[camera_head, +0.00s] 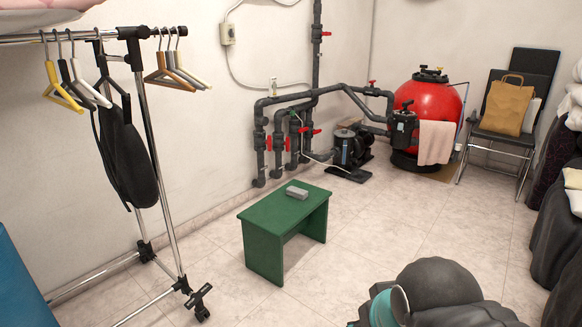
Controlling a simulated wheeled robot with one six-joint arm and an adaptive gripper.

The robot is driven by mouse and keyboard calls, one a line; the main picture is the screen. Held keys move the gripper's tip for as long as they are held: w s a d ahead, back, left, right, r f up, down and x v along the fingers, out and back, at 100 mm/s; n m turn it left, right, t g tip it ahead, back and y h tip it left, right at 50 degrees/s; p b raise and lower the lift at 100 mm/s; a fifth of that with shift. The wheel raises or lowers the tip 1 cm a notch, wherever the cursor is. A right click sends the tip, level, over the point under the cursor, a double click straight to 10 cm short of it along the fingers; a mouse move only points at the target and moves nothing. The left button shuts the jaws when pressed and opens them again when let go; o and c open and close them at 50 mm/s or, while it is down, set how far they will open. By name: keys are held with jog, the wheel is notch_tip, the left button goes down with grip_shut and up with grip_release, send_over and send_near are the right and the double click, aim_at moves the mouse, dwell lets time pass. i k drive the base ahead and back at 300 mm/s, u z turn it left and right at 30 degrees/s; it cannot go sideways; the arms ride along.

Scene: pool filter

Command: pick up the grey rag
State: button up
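A small light-grey folded item (297,192), which looks like the grey rag, lies on top of the green bench (265,213). It sits near the middle of the top, flat and with nothing on it. Part of my arm shows at the bottom right of the view, in dark grey and teal. I cannot make out my gripper's fingers in this view, and nothing touches the grey item.
A clothes rack (160,160) with hangers and a black bag stands at left. Dark pipes (280,140), a pump (350,150) and a red filter tank (428,105) with a pinkish towel (435,142) stand behind. A chair (500,130) is back right. Tiled floor around the bench is open.

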aim_at(296, 193)
jog(key=u, duration=0.3)
jog(key=i, duration=2.45)
jog(key=z, duration=0.7)
